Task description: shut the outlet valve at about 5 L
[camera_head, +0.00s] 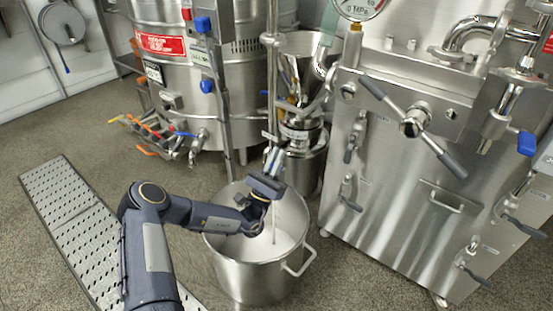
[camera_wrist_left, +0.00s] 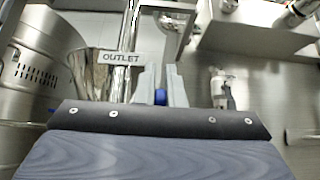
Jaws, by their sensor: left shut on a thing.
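My left gripper (camera_head: 274,158) is above the pot's rim, in front of the mill's lower body. In the left wrist view its two fingers (camera_wrist_left: 160,84) are closed around a small blue piece (camera_wrist_left: 160,97), which looks like the outlet valve's handle. An OUTLET label (camera_wrist_left: 121,58) shows just behind them. The valve body is mostly hidden by the gripper. The steel colloid mill (camera_head: 305,165) stands behind with its hopper (camera_head: 299,45). The steel pot (camera_head: 250,281) below holds white liquid (camera_head: 262,247), and a thin pale stream (camera_head: 275,222) runs down into it. My right gripper is out of view.
A large steel tank (camera_head: 172,70) with several hoses and valves stands behind left. A perforated floor strip (camera_head: 62,195) lies left.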

